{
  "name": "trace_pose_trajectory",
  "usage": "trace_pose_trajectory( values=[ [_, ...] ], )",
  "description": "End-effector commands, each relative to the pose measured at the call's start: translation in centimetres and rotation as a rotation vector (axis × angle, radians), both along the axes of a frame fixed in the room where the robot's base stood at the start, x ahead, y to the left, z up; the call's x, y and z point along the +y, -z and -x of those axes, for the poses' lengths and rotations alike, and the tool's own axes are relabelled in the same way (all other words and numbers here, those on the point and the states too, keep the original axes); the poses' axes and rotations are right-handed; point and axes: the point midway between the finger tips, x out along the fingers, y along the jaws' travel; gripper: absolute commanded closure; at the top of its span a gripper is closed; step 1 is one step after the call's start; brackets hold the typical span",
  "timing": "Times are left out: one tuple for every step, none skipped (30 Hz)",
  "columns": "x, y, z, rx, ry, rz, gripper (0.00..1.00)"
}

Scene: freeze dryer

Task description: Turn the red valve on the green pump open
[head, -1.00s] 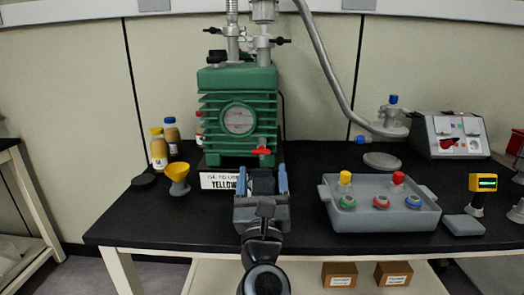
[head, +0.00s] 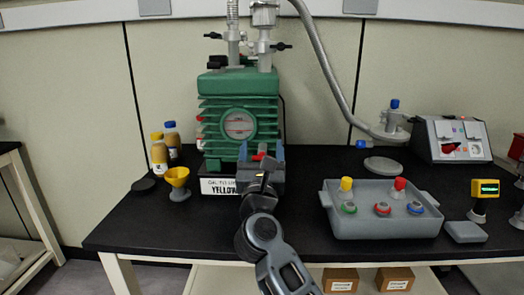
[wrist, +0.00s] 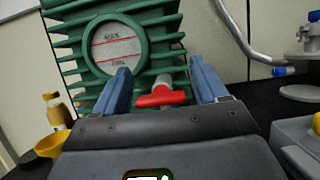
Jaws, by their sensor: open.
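The green pump (head: 238,88) stands on the black bench, with a round gauge window on its front. Its red valve (wrist: 160,93) is a T-shaped handle low on the pump's front, its bar lying roughly level in the wrist view. In the head view only a bit of the valve (head: 259,156) shows above my gripper (head: 262,158). In the wrist view the blue fingers of my gripper (wrist: 162,85) are open, one on each side of the valve. Whether either finger touches the handle cannot be told.
A sign reading YELLOW (head: 217,186) is at the pump's foot. A yellow funnel (head: 177,182) and bottles (head: 160,153) stand to the left. A grey tray (head: 385,228) with coloured caps is to the right. Bench between pump and tray is clear.

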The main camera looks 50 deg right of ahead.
Motion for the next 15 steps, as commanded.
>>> trace_pose_trajectory(
  values=[
    [0.0, 0.02, 0.01, 0.0, 0.0, 0.0, 0.28],
    [0.0, 0.03, 0.01, 0.0, 0.0, 0.0, 0.28],
    [0.0, 0.03, 0.01, 0.0, 0.0, 0.0, 0.28],
    [0.0, 0.03, 0.01, 0.0, 0.0, 0.0, 0.3],
    [0.01, 0.03, 0.02, 0.001, 0.0, 0.001, 0.32],
    [0.01, 0.03, 0.02, 0.001, 0.0, 0.001, 0.36],
    [0.01, 0.03, 0.02, 0.001, 0.0, 0.001, 0.39],
    [0.02, 0.03, 0.03, 0.001, 0.0, 0.001, 0.42],
    [0.02, 0.03, 0.03, 0.001, 0.0, 0.001, 0.46],
    [0.02, 0.03, 0.03, 0.001, 0.0, 0.001, 0.49],
    [0.02, 0.03, 0.03, 0.001, 0.0, 0.001, 0.52],
    [0.03, 0.04, 0.02, 0.001, 0.0, 0.001, 0.55],
    [0.03, 0.04, 0.02, 0.001, 0.0, 0.001, 0.58],
    [0.02, 0.04, 0.03, 0.001, 0.0, 0.001, 0.61],
    [0.02, 0.04, 0.03, 0.001, 0.0, 0.001, 0.65]
  ],
)
